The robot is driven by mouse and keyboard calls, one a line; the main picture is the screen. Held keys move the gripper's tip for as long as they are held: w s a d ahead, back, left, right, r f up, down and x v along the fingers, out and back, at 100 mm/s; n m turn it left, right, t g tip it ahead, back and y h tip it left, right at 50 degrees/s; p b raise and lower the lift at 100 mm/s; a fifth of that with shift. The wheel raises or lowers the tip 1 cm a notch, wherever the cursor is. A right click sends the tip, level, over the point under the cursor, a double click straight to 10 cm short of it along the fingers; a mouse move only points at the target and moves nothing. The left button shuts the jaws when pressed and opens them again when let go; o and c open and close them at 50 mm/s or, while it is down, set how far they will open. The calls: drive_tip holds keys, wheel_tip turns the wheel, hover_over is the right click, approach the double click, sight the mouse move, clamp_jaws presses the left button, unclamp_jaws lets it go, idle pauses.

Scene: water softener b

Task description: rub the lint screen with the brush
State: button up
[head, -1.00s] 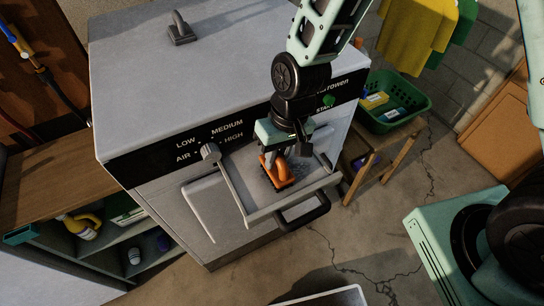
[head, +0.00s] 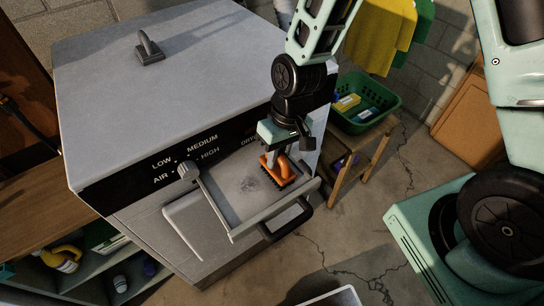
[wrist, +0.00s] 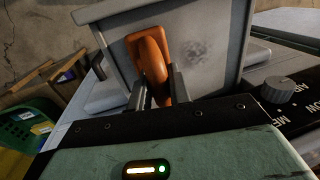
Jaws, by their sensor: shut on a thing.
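The lint screen (head: 223,196) is a grey framed panel with a black handle, pulled out from the dryer's front. A dark lint smudge (head: 250,184) lies near its middle; the wrist view shows it too (wrist: 196,50). The orange brush (head: 284,178) with dark bristles is at the right side of the screen, to the right of the smudge. Its bristles look down at the screen surface, but exact contact cannot be told. My gripper (head: 275,163) is shut on the brush's handle. In the wrist view both fingers flank the orange handle (wrist: 153,62).
The dryer (head: 150,90) has a knob (head: 187,170) left of the screen. A green basket (head: 365,105) stands on a wooden stool at the right. A shelf with bottles (head: 62,260) is at the left. The cracked floor in front is mostly clear.

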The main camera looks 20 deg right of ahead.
drive_tip(key=shift+w+d+r, duration=0.1)
drive_tip(key=shift+w+d, duration=0.15)
drive_tip(key=shift+d, duration=0.55)
drive_tip(key=shift+w+d, duration=0.25)
drive_tip(key=shift+d, duration=0.5)
clamp_jaws()
drive_tip(key=shift+a, duration=0.1)
drive_tip(key=shift+s+a+f, duration=0.15)
drive_tip(key=shift+s+a, duration=0.15)
drive_tip(key=shift+a, duration=0.45)
drive_tip(key=shift+s+a+f, duration=0.15)
drive_tip(key=shift+s+a, duration=0.1)
drive_tip(key=shift+a, duration=0.5)
drive_tip(key=shift+s+a+r, duration=0.1)
drive_tip(key=shift+s+a, duration=0.2)
drive_tip(key=shift+a, duration=0.75)
drive_tip(key=shift+s+a+r, duration=0.1)
drive_tip(key=shift+s+a, duration=0.15)
drive_tip(key=shift+a, duration=0.8)
drive_tip(key=shift+s+a+r, duration=0.1)
drive_tip(key=shift+s+a, duration=0.2)
drive_tip(key=shift+a, duration=0.75)
drive_tip(key=shift+s+a+f, duration=0.1)
drive_tip(key=shift+s+a, duration=0.15)
drive_tip(key=shift+a, duration=0.55)
drive_tip(key=shift+s+a+f, duration=0.1)
drive_tip(key=shift+s+a, duration=0.1)
drive_tip(key=shift+a, duration=0.55)
wheel_tip(320, 180, up, 6)
drive_tip(key=p, duration=0.4)
